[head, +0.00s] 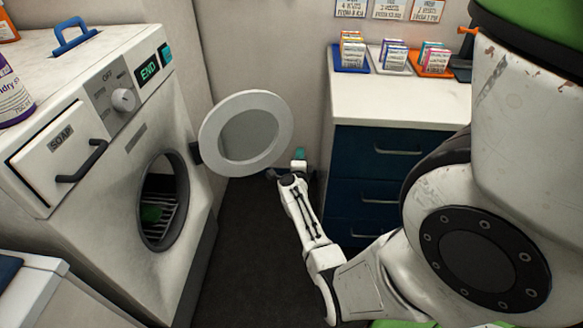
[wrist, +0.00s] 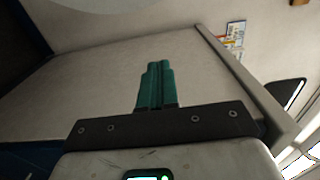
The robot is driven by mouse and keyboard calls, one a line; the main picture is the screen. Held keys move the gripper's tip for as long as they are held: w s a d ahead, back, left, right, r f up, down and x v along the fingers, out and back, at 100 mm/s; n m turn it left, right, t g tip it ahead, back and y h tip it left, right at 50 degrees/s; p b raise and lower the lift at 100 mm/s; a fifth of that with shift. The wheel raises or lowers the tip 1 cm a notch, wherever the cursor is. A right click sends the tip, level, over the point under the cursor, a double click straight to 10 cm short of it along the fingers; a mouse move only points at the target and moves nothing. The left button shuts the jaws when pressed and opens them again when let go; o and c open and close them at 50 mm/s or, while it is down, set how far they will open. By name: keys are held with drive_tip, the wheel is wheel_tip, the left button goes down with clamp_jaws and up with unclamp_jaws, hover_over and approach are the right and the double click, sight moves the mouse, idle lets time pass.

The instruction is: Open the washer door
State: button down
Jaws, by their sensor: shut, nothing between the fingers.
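The white washer (head: 110,195) stands on the left. Its round door (head: 211,118), a white ring with a grey middle, is swung wide open on a dark hinge at the right of the opening. The round opening (head: 163,200) shows a dark slatted drum with something green inside. My gripper (head: 299,153) is just right of the door's lower right edge, apart from the washer opening; whether it touches the door I cannot tell. In the wrist view its green fingers (wrist: 155,86) are together and empty. The pale round shape at the wrist view's top left may be the door.
A dark blue drawer cabinet (head: 385,173) with a white top stands behind and right of my gripper. Colourful packets in trays (head: 352,52) stand on it. The washer's soap drawer (head: 62,143) is shut. Dark floor (head: 250,265) lies clear between washer and cabinet.

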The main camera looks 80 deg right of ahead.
drive_tip(key=w+a+m+g+p, duration=0.1)
drive_tip(key=a+g, duration=0.3)
drive_tip(key=a, duration=0.5)
drive_tip(key=shift+w+a+m+p, duration=0.2)
drive_tip(key=shift+m+p, duration=0.6)
drive_tip(key=shift+p, duration=0.1)
